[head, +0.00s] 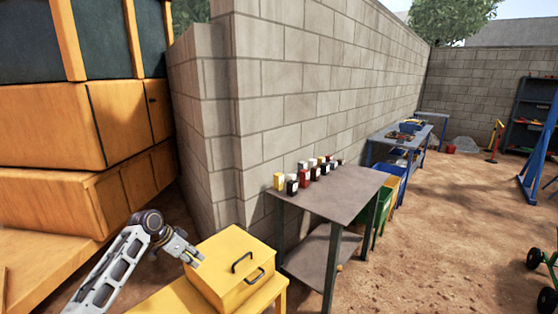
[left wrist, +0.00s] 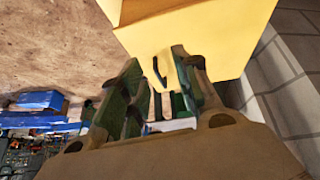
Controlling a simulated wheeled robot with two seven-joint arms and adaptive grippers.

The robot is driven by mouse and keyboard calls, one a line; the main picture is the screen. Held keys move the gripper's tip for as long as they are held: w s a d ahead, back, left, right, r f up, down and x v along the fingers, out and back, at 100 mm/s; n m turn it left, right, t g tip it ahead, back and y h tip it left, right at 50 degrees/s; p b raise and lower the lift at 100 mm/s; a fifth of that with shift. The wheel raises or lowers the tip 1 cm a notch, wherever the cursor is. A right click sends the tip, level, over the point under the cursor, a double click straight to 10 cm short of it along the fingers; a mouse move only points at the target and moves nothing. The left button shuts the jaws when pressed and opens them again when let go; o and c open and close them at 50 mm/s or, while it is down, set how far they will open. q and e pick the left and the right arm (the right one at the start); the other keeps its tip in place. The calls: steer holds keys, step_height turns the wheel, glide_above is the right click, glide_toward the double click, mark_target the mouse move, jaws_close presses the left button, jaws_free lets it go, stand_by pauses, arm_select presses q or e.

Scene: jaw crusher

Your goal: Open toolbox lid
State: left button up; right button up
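The yellow toolbox (head: 228,268) stands on a yellow bench at the bottom of the head view. Its lid is closed, with a dark handle (head: 242,262) on top; a second dark handle (head: 255,276) is on the side facing right. My left gripper (head: 196,257) is at the toolbox's left edge, apart from the top handle. In the left wrist view, my left gripper (left wrist: 158,68) has its fingers apart with nothing held. The yellow toolbox (left wrist: 210,30) fills the top there, and a dark handle (left wrist: 160,70) shows between the fingers. Whether the fingers touch the box is unclear. My right gripper is out of view.
The yellow bench (head: 165,300) carries the toolbox. A grey metal table (head: 345,190) with several small bottles (head: 305,175) stands just to the right. A block wall (head: 300,85) rises behind, and a large orange machine (head: 50,125) is at left. Open dirt ground lies at right.

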arm_select(q)
steer(key=s+d+f+n+y, duration=0.1)
steer(key=s+d+f, duration=0.45)
steer(key=s, duration=0.35)
steer(key=s+d+f+y, duration=0.1)
steer(key=s+d+f, duration=0.3)
steer(key=s+f, duration=0.35)
steer(key=s+a+r+n+y, duration=0.1)
steer(key=s+r+n, duration=0.15)
steer(key=s, duration=0.85)
steer(key=s+r+n+y, duration=0.1)
steer(key=s+n, duration=0.2)
steer(key=s, duration=0.7)
step_height(320, 180, down, 33)
steer(key=s+g, duration=0.2)
steer(key=s, duration=0.1)
steer(key=s+a+f, duration=0.2)
steer(key=s+f, duration=0.8)
steer(key=s, duration=0.1)
steer(key=s+a+f, duration=0.2)
steer(key=s+f, duration=0.7)
steer(key=s, duration=0.2)
steer(key=shift+a+f+m+g+y, duration=0.3)
steer(key=shift+f+m+g, duration=0.05)
steer(key=shift+g, duration=0.05)
steer(key=shift+w, duration=0.1)
